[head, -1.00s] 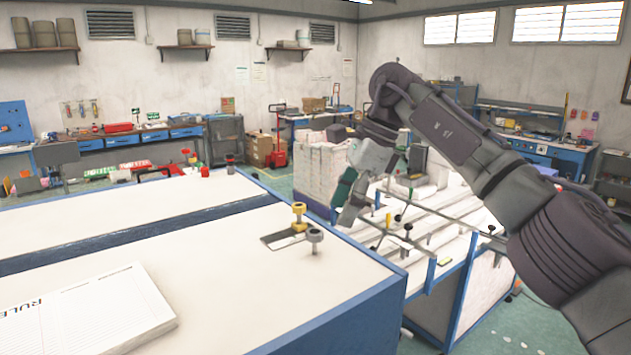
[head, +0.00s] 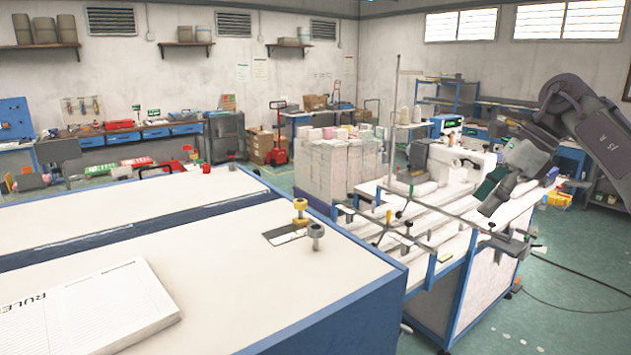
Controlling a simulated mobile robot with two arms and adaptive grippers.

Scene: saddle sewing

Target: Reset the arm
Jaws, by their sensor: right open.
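My right arm comes in from the right edge of the head view. Its gripper (head: 487,193) hangs open and empty over the right side of the sewing table (head: 497,290), pointing down and left. I cannot tell how far it is above the table top. A white sewing machine (head: 462,160) stands on that table, just left of and behind the gripper. My left gripper is not in the view.
A white worktable with blue edges (head: 200,270) fills the front left. It holds a ruled pad (head: 95,305) and a brass-knobbed fixture (head: 300,212). White stacks (head: 335,170) stand behind. Metal rods (head: 410,240) cross the sewing table. Green floor is open at the right.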

